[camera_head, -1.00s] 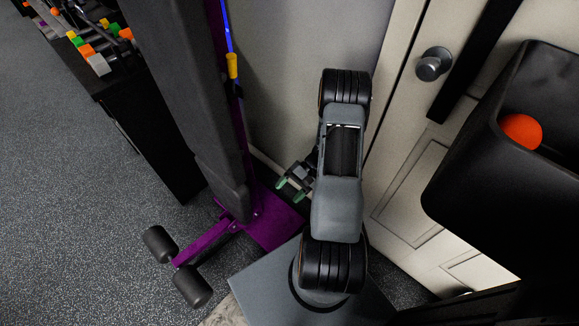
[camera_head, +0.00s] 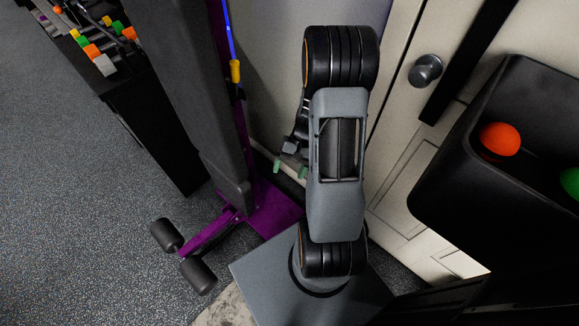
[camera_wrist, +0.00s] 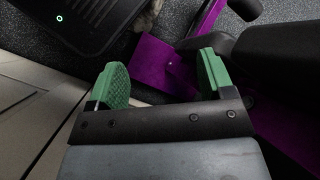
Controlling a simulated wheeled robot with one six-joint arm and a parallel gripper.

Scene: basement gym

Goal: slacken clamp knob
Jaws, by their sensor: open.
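I cannot make out a clamp knob in either view. My gripper (camera_head: 290,168) is open and empty, with two green fingertips apart; it also shows in the wrist view (camera_wrist: 163,78). In the head view it is partly hidden behind my forearm, in front of the pale wall and right of the bench's upright dark pad. In the wrist view the purple bench frame (camera_wrist: 160,66) lies beyond the fingertips, and I see no contact with it.
A bench with a dark pad (camera_head: 190,90) and foam rollers (camera_head: 198,275) stands left. A door with a round handle (camera_head: 425,71) is right. A black bin (camera_head: 450,190) holds orange (camera_head: 500,139) and green balls (camera_head: 571,182). Speckled floor (camera_head: 90,230) is clear at left.

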